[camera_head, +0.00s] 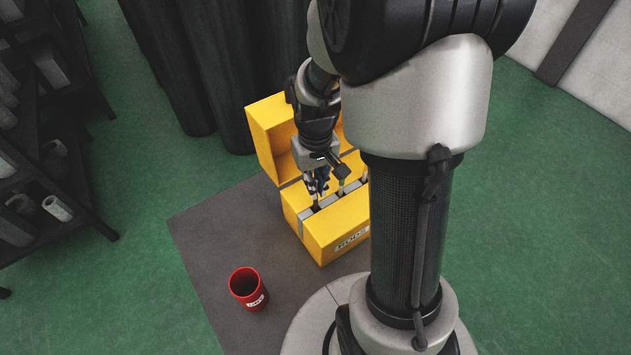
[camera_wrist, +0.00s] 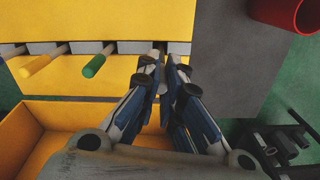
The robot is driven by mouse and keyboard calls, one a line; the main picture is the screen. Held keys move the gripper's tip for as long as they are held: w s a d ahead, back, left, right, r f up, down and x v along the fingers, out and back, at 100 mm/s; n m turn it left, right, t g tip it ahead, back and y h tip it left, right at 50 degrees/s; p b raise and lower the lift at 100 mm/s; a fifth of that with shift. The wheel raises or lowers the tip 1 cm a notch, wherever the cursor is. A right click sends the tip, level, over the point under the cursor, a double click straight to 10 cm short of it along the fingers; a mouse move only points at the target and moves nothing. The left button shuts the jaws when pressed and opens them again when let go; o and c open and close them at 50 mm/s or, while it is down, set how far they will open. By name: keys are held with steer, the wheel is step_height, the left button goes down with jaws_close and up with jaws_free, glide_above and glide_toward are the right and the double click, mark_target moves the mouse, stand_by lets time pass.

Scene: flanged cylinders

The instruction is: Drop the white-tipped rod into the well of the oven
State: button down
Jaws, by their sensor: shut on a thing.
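A yellow box (camera_head: 335,232) marked RODS stands open on a dark mat, its lid (camera_head: 268,125) tipped back. My gripper (camera_head: 318,190) is over the left end of its slotted top. In the wrist view my gripper (camera_wrist: 163,70) is shut at the slot, on a rod mostly hidden between the fingers; its tip colour cannot be told. A green-tipped rod (camera_wrist: 98,60) and a yellow rod (camera_wrist: 45,61) stand in neighbouring slots, apart from the fingers. I cannot make out an oven or its well in either view.
A red cup (camera_head: 248,288) stands on the mat in front of the box; it also shows in the wrist view (camera_wrist: 290,12). A dark shelf rack (camera_head: 45,150) is at the left. Dark cylinders (camera_head: 215,80) stand behind the box. Green floor (camera_head: 560,220) is clear at right.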

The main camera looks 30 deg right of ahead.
steer(key=shift+f, duration=0.2)
steer(key=c, duration=1.7)
jaws_free()
step_height(320, 180, up, 12)
steer(key=shift+r, duration=0.1)
steer(key=shift+s, duration=0.1)
